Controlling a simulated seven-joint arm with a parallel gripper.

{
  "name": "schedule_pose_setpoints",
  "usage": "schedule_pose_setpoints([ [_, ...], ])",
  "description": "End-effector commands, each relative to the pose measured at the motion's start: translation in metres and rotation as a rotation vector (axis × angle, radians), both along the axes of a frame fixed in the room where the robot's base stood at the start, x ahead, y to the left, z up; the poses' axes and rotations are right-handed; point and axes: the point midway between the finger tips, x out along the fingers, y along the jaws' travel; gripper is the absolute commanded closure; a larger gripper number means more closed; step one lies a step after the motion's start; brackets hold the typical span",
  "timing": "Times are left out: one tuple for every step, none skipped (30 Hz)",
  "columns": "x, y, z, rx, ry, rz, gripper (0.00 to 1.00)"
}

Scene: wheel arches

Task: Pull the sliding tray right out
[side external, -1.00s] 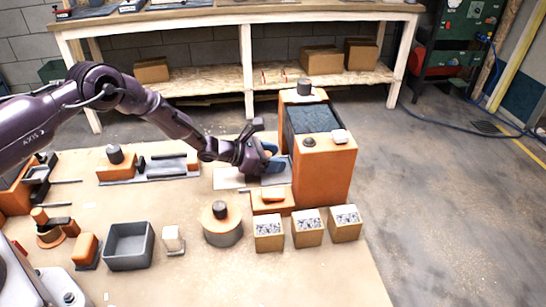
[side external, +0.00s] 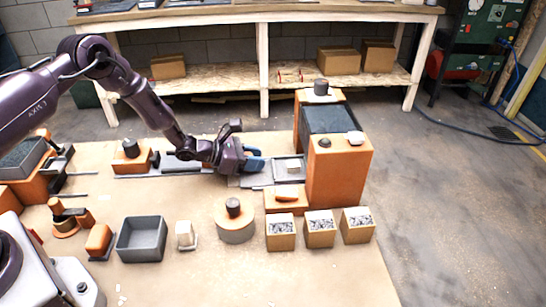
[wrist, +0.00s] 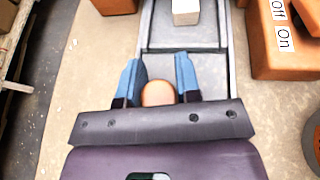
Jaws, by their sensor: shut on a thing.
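The grey sliding tray (side external: 277,180) lies flat between its rails, with a pale block (side external: 294,168) in it. Its far end meets the orange housing (side external: 338,178); whether it is still inside is hidden. In the wrist view the tray (wrist: 185,47) runs straight ahead of me, with the pale block (wrist: 186,11) at the top edge. My gripper (side external: 258,164) is low at the tray's near end, left of the housing. In the wrist view its blue fingers (wrist: 158,80) are shut on the tray's round wooden knob (wrist: 158,93).
An orange switch block (side external: 285,200) marked Off and On stands close beside the tray. Several gravel-filled boxes (side external: 320,229), a round post base (side external: 235,228) and a grey bin (side external: 140,240) stand in front. Rails and an orange block (side external: 135,160) lie left, behind my gripper.

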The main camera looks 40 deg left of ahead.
Motion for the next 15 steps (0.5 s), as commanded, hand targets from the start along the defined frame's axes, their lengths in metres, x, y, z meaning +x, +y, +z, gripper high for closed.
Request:
schedule_pose_setpoints([
  [-0.0022, 0.0043, 0.0, 0.003, 0.0, 0.004, 1.0],
  [-0.003, 0.0048, 0.0, 0.004, 0.0, 0.003, 1.0],
  [-0.0034, 0.005, 0.0001, 0.004, -0.002, 0.003, 1.0],
  [-0.0034, 0.0048, 0.0001, 0.004, -0.002, 0.002, 1.0],
  [-0.0033, 0.0048, 0.0001, 0.004, -0.002, 0.002, 1.0],
  [-0.0031, 0.0046, 0.0001, 0.004, -0.002, 0.002, 1.0],
  [-0.0031, 0.0046, 0.0001, 0.005, -0.002, 0.001, 1.0],
  [-0.0031, 0.0045, 0.0001, 0.005, -0.002, 0.001, 1.0],
  [-0.003, 0.0044, 0.0001, 0.005, -0.002, 0.001, 1.0],
  [-0.0029, 0.0044, 0.0001, 0.005, -0.002, 0.001, 1.0],
  [-0.0029, 0.0044, 0.0001, 0.005, -0.002, 0.001, 0.62],
  [-0.0028, 0.0043, 0.0002, 0.004, -0.002, 0.002, 0.53],
  [-0.0029, 0.0041, 0.0001, 0.004, -0.002, 0.002, 0.46],
  [-0.0028, 0.004, 0.0002, 0.003, -0.001, 0.001, 0.43],
  [-0.0028, 0.0039, 0.0002, 0.003, -0.001, 0.001, 0.43],
])
